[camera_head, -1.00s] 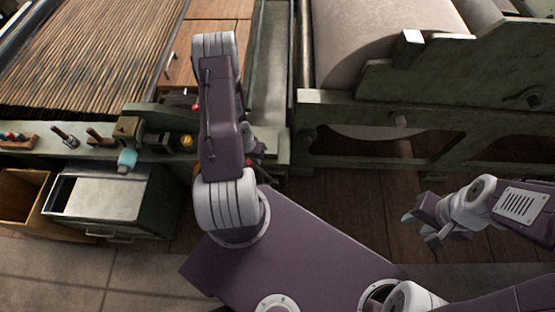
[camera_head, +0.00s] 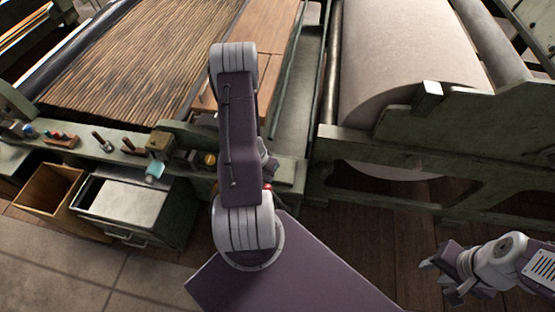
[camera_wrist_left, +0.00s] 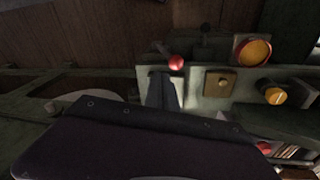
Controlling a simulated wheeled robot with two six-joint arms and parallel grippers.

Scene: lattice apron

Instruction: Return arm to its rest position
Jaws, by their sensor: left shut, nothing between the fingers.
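My left arm (camera_head: 237,130) stands folded in the middle of the head view, in front of the machine's green frame. It hides most of the left gripper; only a grey part shows beside the forearm. In the left wrist view the left gripper (camera_wrist_left: 162,88) is shut and empty. Its dark fingers point at the frame, close to a red ball knob (camera_wrist_left: 176,62); I cannot tell whether they touch. My right gripper (camera_head: 440,278) is at the lower right of the head view, open and empty, over the dark wooden floor.
A lattice apron (camera_head: 140,65) lies at the upper left and a large pale roller (camera_head: 400,60) at the upper right. A grey metal box (camera_head: 125,200) and a wooden box (camera_head: 48,190) stand at the lower left. Several small tools lie on the green ledge (camera_head: 85,150).

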